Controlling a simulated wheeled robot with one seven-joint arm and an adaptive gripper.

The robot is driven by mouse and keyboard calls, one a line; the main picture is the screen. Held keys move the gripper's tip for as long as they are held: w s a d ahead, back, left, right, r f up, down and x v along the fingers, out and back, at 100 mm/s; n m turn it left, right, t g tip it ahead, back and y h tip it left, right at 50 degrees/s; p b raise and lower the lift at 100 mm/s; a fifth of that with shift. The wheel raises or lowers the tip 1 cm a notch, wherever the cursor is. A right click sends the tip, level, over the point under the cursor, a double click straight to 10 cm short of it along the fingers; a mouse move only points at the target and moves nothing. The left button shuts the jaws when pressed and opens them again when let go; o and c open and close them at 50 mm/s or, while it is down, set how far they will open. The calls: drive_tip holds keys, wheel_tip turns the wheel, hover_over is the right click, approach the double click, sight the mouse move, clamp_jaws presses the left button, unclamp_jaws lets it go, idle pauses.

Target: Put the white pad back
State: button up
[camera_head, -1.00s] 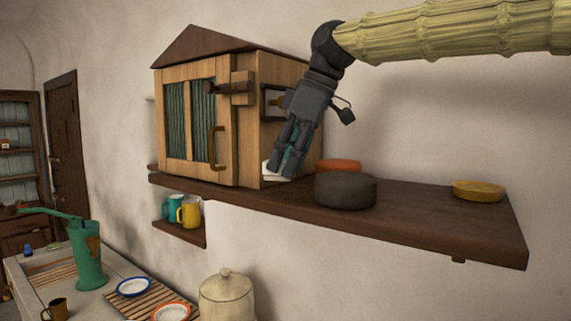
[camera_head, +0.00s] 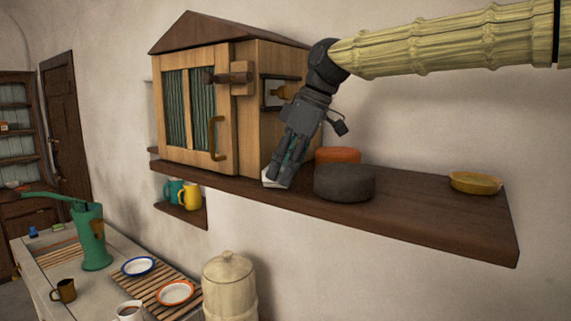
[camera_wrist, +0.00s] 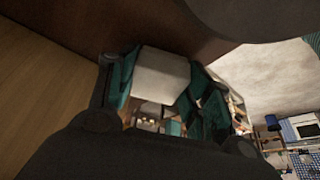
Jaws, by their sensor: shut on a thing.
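The white pad (camera_head: 270,179) shows as a small pale sliver low beside the wooden cabinet (camera_head: 186,112), near the front edge of the shelf (camera_head: 430,215). My gripper (camera_head: 281,178) points down and is shut on the pad; its fingers hide much of it in the head view. In the wrist view the pad (camera_wrist: 160,78) is a whitish block between the two teal-padded fingers, with a dark brown surface beyond it. I cannot tell whether the pad touches the shelf.
The cabinet door is closed, with its handle (camera_head: 217,138) facing outward. A yellow dish (camera_head: 475,183) sits farther right, with bare shelf between. A counter lies below.

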drive_tip(key=o, duration=1.1)
drive_tip(key=shift+f, duration=0.1)
drive_tip(key=shift+c, duration=0.2)
drive_tip(key=b+v, duration=0.4)
drive_tip(key=v, duration=0.8)
